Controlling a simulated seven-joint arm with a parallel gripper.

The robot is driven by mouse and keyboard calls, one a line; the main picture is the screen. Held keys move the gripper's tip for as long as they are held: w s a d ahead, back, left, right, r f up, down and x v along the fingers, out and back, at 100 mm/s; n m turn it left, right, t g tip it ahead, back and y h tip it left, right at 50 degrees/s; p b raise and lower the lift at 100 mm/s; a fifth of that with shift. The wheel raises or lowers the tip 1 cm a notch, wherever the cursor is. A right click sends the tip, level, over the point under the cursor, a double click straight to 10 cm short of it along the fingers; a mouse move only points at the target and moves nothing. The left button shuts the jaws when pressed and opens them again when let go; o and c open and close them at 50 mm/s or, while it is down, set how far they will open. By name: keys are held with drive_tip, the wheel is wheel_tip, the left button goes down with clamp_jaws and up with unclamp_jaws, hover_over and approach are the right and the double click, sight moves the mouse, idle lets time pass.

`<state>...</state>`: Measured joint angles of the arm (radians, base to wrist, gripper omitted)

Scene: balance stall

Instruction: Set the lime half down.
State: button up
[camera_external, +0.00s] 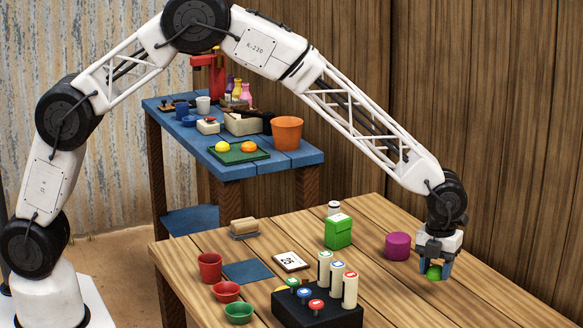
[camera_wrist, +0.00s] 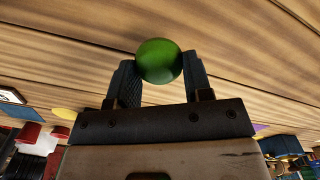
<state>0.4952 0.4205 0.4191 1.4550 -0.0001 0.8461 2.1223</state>
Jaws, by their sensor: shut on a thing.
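The lime half (camera_external: 434,272) is a small green rounded piece between the fingers of my gripper (camera_external: 434,270). My gripper is at the right side of the wooden table, pointing down, and is shut on the lime half. In the wrist view the lime half (camera_wrist: 159,61) shows as a dark green dome between the two fingertips (camera_wrist: 160,72). Its flat cut face is not visible. It appears low over the bare boards of the table (camera_external: 400,292); I cannot tell whether it touches them.
A magenta cylinder (camera_external: 398,246) stands just left of my gripper. A green box (camera_external: 338,231) is farther left. A black block (camera_external: 318,310) with several cream cylinders and coloured knobs is at the front. Red cup (camera_external: 210,267) and bowls stand at left. Boards around my gripper are clear.

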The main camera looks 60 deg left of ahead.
sight(445, 291)
drive_tip(key=shift+w+d+f, duration=0.1)
drive_tip(key=shift+w+d, duration=0.4)
drive_tip(key=shift+w, duration=0.35)
drive_tip(key=shift+w+d+f, duration=0.1)
drive_tip(key=shift+w+d, duration=0.1)
drive_tip(key=shift+w, duration=0.25)
drive_tip(key=shift+f, duration=1.7)
drive_tip(key=shift+f, duration=0.1)
drive_tip(key=o, duration=0.9)
